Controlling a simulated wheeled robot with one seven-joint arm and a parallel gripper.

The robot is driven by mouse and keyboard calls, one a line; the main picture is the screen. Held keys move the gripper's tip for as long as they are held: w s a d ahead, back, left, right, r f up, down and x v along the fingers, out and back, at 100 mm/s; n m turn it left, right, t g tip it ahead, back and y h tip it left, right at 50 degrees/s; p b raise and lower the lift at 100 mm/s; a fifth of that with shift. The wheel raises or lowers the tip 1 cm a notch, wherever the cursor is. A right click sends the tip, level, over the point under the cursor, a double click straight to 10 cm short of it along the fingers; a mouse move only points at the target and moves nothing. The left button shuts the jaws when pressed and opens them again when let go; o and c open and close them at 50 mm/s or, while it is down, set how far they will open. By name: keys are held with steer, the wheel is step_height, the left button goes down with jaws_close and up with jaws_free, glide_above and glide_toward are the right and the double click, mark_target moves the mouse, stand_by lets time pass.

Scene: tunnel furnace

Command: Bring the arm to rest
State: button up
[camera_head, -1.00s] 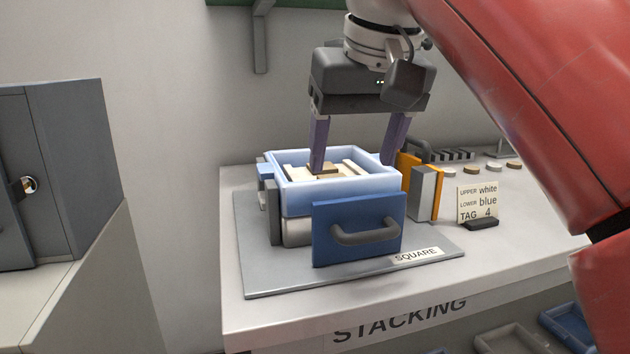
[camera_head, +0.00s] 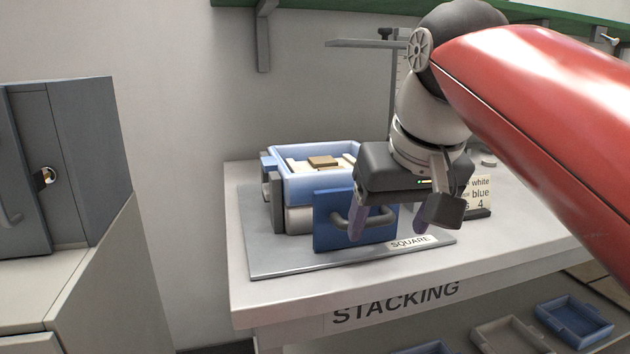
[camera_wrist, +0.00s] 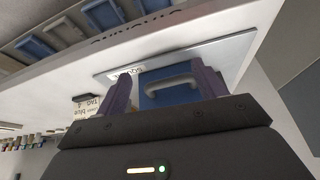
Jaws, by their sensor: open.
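My gripper (camera_head: 388,228) hangs in front of the right side of the stacking stand in the head view, its two purple fingers spread with nothing between them. In the wrist view my gripper (camera_wrist: 160,95) also shows open and empty. The red arm comes in from the right. Behind the gripper, a light blue tray (camera_head: 318,192) with cream and brown pieces sits on a blue-fronted holder (camera_head: 328,236). The holder's grey handle is partly hidden by a finger in the head view. In the wrist view the blue front (camera_wrist: 165,97) and its handle show beyond the fingers.
The holder stands on a grey plate (camera_head: 270,263) labelled SQUARE, on the STACKING table (camera_head: 243,290). A tag card (camera_head: 482,192) is partly hidden by my gripper. A grey cabinet (camera_head: 90,170) stands at left. Blue and grey bins (camera_head: 575,322) lie below the table at right.

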steer(key=s+d+f, duration=0.2)
steer(key=s+f, duration=0.1)
steer(key=f, duration=0.5)
steer(key=s+d+f+m, duration=0.1)
steer(key=s+d+f, duration=0.1)
steer(key=f, duration=0.6)
steer(key=s+d+f+m+t+h, duration=0.1)
steer(key=s+d+f, duration=0.1)
steer(key=f, duration=0.6)
steer(key=shift+s+f, duration=0.2)
steer(key=shift+s, duration=0.7)
